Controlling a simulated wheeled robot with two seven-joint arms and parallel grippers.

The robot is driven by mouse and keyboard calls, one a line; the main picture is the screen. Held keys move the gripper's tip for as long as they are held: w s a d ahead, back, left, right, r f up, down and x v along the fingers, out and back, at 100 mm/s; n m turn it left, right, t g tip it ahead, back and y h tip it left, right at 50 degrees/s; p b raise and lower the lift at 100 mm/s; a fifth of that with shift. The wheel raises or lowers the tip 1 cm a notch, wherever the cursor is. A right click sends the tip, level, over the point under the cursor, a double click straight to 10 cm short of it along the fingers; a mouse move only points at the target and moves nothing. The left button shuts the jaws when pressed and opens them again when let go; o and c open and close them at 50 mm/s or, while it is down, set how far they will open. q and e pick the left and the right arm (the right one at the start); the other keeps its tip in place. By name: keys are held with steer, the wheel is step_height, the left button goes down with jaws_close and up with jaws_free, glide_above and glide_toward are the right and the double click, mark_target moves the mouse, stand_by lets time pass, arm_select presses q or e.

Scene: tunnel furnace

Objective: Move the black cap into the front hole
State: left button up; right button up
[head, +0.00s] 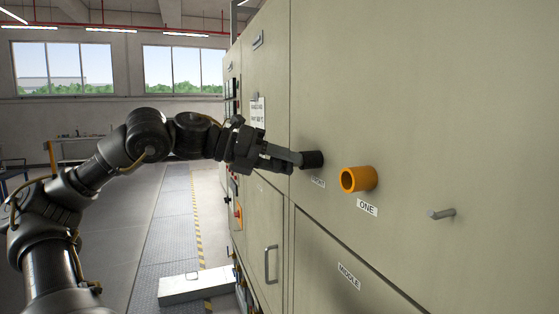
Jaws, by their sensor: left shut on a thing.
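The black cap (314,159) is a short dark cylinder against or just off the beige cabinet front, above a small label that is partly hidden. My left gripper (297,160) reaches in from the left and is shut on the cap. I cannot tell whether the cap is seated in a hole or only held near the panel. No open front hole shows apart from the orange hollow sleeve (358,179), which sticks out to the right of the cap above a label reading "ONE" (367,207). My right gripper is not in view.
A grey metal peg (441,213) sticks out of the panel farther right. A "MIDDLE" label (349,276) is below. A door handle (271,264) projects from the lower cabinet. A pale box (196,285) lies on the floor. The floor to the left is mostly open.

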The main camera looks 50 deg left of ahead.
arm_select(q)
steer(key=shift+w, duration=0.1)
stand_by(0.3)
steer(key=shift+w+d, duration=0.15)
steer(key=shift+w, duration=0.15)
steer(key=shift+w+d+p, duration=0.1)
steer(key=shift+w+p, duration=0.2)
steer(key=shift+p, duration=0.1)
steer(key=shift+r, duration=0.1)
steer(key=shift+w+p, duration=0.15)
steer(key=shift+p, duration=0.15)
steer(key=shift+w+d, duration=0.1)
steer(key=shift+w, duration=0.15)
steer(key=o, duration=1.1)
